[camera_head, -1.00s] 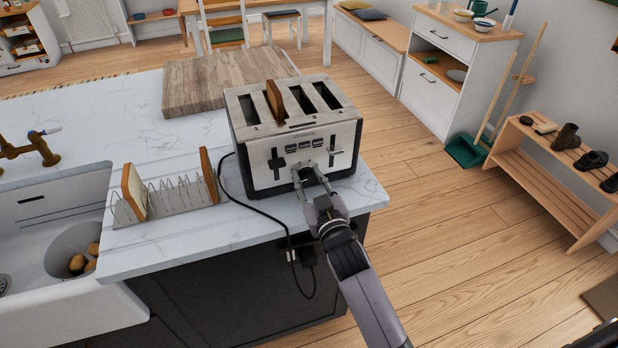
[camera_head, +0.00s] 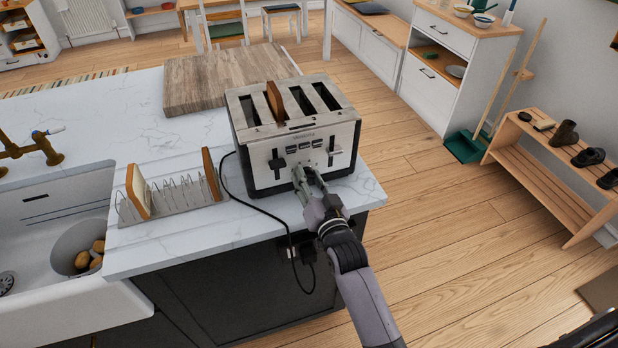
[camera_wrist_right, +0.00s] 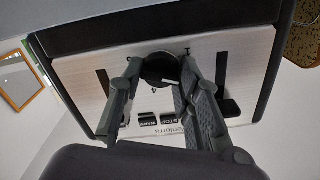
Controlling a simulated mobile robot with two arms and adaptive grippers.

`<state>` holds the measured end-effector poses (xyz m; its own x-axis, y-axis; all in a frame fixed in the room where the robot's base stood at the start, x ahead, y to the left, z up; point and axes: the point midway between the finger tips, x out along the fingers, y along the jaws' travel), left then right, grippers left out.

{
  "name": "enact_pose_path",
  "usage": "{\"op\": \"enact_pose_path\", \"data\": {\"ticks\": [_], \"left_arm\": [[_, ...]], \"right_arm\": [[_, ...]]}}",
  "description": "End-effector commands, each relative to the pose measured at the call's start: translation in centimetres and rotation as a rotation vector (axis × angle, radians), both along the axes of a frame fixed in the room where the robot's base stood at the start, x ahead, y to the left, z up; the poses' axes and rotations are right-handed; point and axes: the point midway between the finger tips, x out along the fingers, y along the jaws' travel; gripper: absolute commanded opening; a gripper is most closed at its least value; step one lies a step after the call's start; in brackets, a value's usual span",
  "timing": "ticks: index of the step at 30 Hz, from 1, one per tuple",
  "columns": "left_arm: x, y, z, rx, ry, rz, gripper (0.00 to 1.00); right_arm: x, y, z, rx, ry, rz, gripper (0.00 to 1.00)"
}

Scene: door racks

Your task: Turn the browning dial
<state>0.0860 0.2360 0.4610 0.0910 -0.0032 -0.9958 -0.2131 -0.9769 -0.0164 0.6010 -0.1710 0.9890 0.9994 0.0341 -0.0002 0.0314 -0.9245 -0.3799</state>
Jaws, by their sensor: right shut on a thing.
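The silver and black toaster (camera_head: 262,140) stands at the worktop corner, with a browned slice of bread (camera_head: 275,103) in one slot. Its round black browning dial (camera_wrist_right: 158,66) is low on the front panel, seen in the right wrist view between the two fingers. My right gripper (camera_head: 307,178) is shut on the dial, its fingers on either side. In the head view the gripper hides the dial. Two levers flank the panel, and small buttons sit beyond the dial in the wrist view. My left gripper is not in view.
A wire toast rack (camera_head: 183,199) with two bread slices stands left of the toaster. A wooden board (camera_head: 215,80) lies behind it. The black cord (camera_head: 252,208) hangs over the worktop's front edge. A sink (camera_head: 45,225) is at the left.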

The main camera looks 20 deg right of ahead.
Motion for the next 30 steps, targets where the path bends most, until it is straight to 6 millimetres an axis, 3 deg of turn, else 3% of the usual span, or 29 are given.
{"op": "enact_pose_path", "data": {"ticks": [11, 12, 21, 30], "left_arm": [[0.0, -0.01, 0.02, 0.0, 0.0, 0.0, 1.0], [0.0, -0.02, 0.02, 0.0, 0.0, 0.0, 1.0], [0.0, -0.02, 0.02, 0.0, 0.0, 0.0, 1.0], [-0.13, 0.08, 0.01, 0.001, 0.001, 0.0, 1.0]], "right_arm": [[0.01, -0.02, 0.05, 0.004, -0.002, -0.001, 0.03], [0.01, -0.02, 0.05, 0.004, -0.002, -0.001, 0.33], [0.01, -0.01, 0.03, 0.003, -0.001, 0.0, 0.52], [-0.15, -0.01, -0.01, 0.003, 0.0, 0.0, 0.52]]}}
